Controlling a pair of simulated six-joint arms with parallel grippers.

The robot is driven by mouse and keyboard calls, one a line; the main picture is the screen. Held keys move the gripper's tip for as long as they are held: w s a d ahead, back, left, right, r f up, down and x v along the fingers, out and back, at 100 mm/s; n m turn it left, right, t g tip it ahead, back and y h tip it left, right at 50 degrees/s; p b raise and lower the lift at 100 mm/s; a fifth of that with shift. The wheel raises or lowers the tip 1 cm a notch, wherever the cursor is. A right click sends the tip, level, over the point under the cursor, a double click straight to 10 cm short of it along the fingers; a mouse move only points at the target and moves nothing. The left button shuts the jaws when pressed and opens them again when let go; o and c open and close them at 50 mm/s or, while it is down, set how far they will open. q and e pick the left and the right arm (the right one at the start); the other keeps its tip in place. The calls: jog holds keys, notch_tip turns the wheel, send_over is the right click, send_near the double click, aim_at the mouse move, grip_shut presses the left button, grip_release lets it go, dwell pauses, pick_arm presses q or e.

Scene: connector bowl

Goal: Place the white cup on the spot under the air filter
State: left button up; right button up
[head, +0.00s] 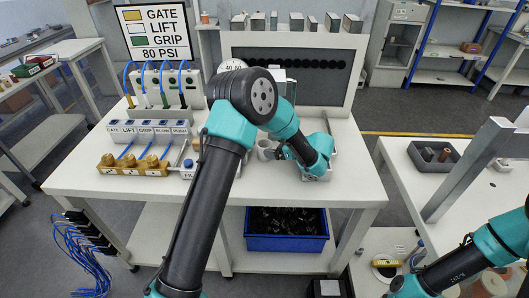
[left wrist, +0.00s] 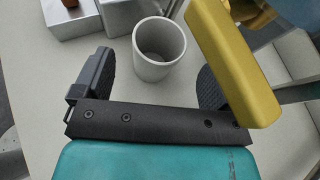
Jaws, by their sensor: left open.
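The white cup (left wrist: 158,50) stands upright and empty on the white table in the left wrist view. In the head view the cup (head: 265,148) is small and partly hidden by my left arm. My left gripper (left wrist: 150,85) is open, its dark fingers apart, with the cup just beyond and roughly between them; nothing is held. In the head view the left gripper (head: 276,152) is low beside the cup. I cannot clearly make out the air filter; my left arm covers that part of the bench. My right gripper is out of view.
A yellow bar (left wrist: 235,62) crosses the right finger in the left wrist view. Labelled switch boxes (head: 150,131) and brass valves (head: 133,163) stand left on the table (head: 85,180). A grey panel (head: 335,85) stands behind. A blue bin (head: 286,242) is below.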

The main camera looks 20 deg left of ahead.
aim_at(271, 146)
pick_arm(q)
jog(key=shift+x, duration=1.95)
jog(key=shift+s+d+f, duration=0.1)
jog(key=shift+c, duration=0.3)
jog(key=c, duration=1)
